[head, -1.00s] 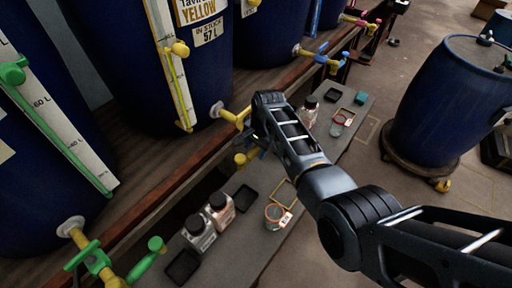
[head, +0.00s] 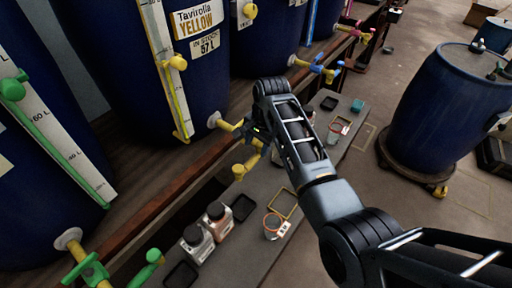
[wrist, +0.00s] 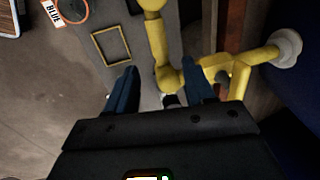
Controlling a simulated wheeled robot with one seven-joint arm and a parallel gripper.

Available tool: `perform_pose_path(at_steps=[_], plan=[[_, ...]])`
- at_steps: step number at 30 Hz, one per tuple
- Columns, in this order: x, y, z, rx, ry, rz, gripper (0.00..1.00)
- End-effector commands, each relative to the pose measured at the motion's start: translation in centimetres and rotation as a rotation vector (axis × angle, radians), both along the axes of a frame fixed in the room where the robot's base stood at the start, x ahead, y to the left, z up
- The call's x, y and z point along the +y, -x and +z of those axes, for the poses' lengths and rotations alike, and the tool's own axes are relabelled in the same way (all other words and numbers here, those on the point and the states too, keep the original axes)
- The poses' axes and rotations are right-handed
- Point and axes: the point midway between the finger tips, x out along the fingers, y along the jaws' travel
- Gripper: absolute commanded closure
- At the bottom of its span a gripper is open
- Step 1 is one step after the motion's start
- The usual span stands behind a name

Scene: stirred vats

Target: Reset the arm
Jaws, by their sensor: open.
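My gripper (head: 256,138) is beside the yellow tap (head: 244,165) of the blue vat labelled Tavirolla Yellow (head: 200,60). In the wrist view, its two dark blue fingers (wrist: 160,75) are apart, with the yellow tap (wrist: 160,45) showing beyond and between them. I cannot tell whether a finger touches the tap. No held object shows between the fingers. My arm reaches in from the lower right, bent at a raised joint over the bench.
The grey bench (head: 235,262) below carries two capped bottles (head: 197,243), a clear cup with an orange rim (head: 272,226), dark trays and a yellow square frame (head: 284,204). A green tap (head: 90,270) is at lower left. A blue barrel (head: 440,110) stands on the floor at right.

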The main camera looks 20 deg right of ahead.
Motion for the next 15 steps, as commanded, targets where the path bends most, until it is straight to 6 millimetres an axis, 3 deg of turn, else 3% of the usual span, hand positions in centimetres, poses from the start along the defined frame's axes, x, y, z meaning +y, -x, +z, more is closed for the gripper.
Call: perform_pose_path(at_steps=[15], plan=[[-0.1, 0.34, -0.48, -0.006, 0.004, 0.004, 0.47]])
